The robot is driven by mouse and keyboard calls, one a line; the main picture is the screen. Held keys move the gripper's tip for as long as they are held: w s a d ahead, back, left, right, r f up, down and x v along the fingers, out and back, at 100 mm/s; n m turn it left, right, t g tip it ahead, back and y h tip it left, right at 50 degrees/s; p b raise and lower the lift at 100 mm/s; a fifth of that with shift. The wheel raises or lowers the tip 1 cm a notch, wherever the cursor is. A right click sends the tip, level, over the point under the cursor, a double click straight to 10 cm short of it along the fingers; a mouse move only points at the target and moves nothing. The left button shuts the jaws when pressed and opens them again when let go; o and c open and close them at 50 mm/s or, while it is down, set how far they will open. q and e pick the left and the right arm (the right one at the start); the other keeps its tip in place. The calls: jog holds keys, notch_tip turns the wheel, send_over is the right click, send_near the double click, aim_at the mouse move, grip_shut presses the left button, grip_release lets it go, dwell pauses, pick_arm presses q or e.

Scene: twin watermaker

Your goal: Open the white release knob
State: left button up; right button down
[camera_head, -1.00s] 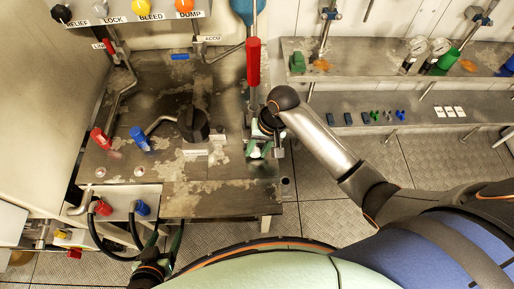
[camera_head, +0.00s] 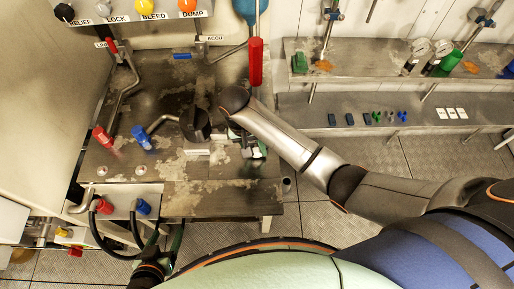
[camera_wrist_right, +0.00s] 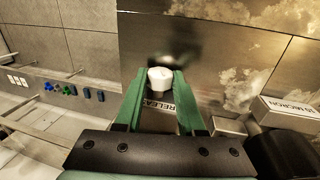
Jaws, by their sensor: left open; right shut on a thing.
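The white release knob (camera_wrist_right: 160,78) shows in the right wrist view, between the two green fingers of my right gripper (camera_wrist_right: 158,88). A label reading "RELEASE" lies just below it. The fingers are shut on the knob from both sides. In the head view, my right gripper (camera_head: 250,146) is at the right part of the metal bench, and my wrist partly covers it. The knob (camera_head: 257,153) is only a small white patch there. My left gripper (camera_head: 163,242) is low at the left, in front of the bench, open and partly cut off by my own body.
Red (camera_head: 102,136) and blue (camera_head: 141,137) valve handles are further left.

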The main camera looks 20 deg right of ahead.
aim_at(255, 149)
dwell(0.3)
jog(key=c, duration=0.8)
grip_release()
jog(key=v, duration=0.2)
jog(key=shift+w+a+r, duration=0.1)
jog(key=shift+a+r, duration=0.1)
jog(key=shift+r, duration=0.1)
jog(key=shift+w+a+r, duration=0.1)
jog(key=shift+w+r, duration=0.1)
jog(key=shift+r, duration=0.5)
jog(key=shift+s+v, duration=0.2)
jog(key=shift+v, duration=3.95)
jog(key=shift+a, duration=0.1)
